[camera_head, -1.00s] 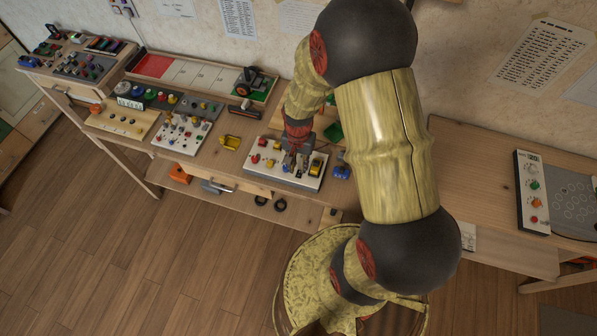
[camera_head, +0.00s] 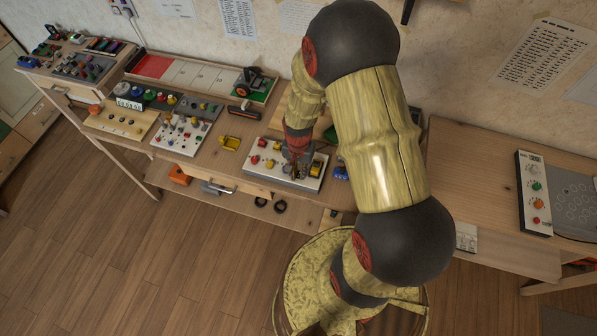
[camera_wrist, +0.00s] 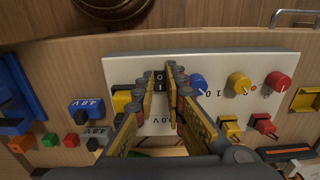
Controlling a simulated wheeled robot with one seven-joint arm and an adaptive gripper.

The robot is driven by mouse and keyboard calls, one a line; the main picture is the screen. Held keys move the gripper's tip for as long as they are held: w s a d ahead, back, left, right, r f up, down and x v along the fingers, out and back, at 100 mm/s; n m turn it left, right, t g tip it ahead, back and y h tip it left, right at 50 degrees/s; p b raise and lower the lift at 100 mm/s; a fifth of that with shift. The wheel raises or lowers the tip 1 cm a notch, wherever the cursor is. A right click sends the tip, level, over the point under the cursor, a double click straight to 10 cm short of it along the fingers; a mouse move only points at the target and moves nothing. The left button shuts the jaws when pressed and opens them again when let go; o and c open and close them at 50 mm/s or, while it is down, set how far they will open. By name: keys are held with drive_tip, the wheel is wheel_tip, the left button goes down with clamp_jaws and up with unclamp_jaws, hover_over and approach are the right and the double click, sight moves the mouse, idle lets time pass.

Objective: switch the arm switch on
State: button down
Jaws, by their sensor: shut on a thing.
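A white control panel (camera_head: 262,171) lies on the workbench. In the wrist view the same panel (camera_wrist: 230,64) carries a small dark switch (camera_wrist: 160,80) with white marks, between my fingertips. My gripper (camera_wrist: 162,76) is shut on this switch, with one finger on each side of it. The fingers hide its sides, and its exact position is hard to read. In the head view my gripper (camera_head: 297,168) is down at the panel, and the switch is hidden there.
On the panel, a blue knob (camera_wrist: 198,84), yellow knob (camera_wrist: 239,83) and red knob (camera_wrist: 278,82) sit right of the fingers. A yellow part (camera_wrist: 122,101) is close on the left. Other boards with buttons (camera_head: 185,130) stand left on the bench. The right bench (camera_head: 465,175) has free room.

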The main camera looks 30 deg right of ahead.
idle(0.4)
drive_tip(key=shift+d+r+g+y+p, duration=0.15)
drive_tip(key=shift+g+y+p, duration=0.3)
drive_tip(key=shift+p, duration=0.35)
drive_tip(key=shift+w, duration=0.1)
drive_tip(key=c, duration=2.1)
unclamp_jaws()
drive_tip(key=r, duration=0.7)
drive_tip(key=d+r, duration=0.1)
drive_tip(key=r, duration=0.3)
drive_tip(key=shift+w+r, duration=0.35)
drive_tip(key=shift+w, duration=0.05)
